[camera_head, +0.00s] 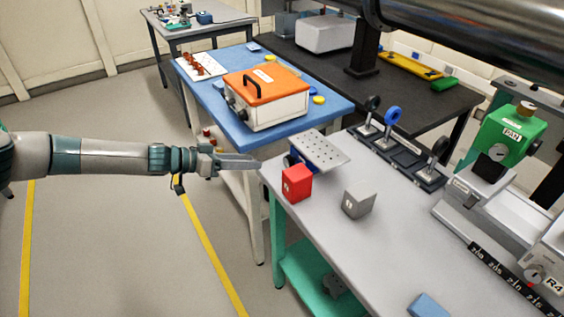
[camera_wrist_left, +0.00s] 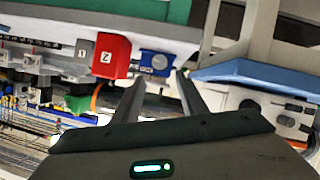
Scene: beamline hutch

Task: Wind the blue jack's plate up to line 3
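The blue jack (camera_head: 294,160) stands at the near left corner of the grey bench, partly hidden behind a red block (camera_head: 297,184). Its perforated light-grey plate (camera_head: 319,150) sits on top, and the scale lines cannot be read. In the left wrist view the jack's blue body (camera_wrist_left: 152,71) shows a round knob (camera_wrist_left: 159,62) just beyond the fingers. My left gripper (camera_head: 257,163) is left of the jack, apart from it, pointing toward it. In the wrist view its two fingers (camera_wrist_left: 160,78) are spread with nothing between them. My right gripper is not in view.
A grey block (camera_head: 360,200) stands right of the red one. Behind is a rail with ring-shaped holders (camera_head: 402,158). A blue table (camera_head: 335,106) carries an orange-lidded box (camera_head: 266,98). A green device (camera_head: 506,135) stands at right. The bench's front middle is mostly clear.

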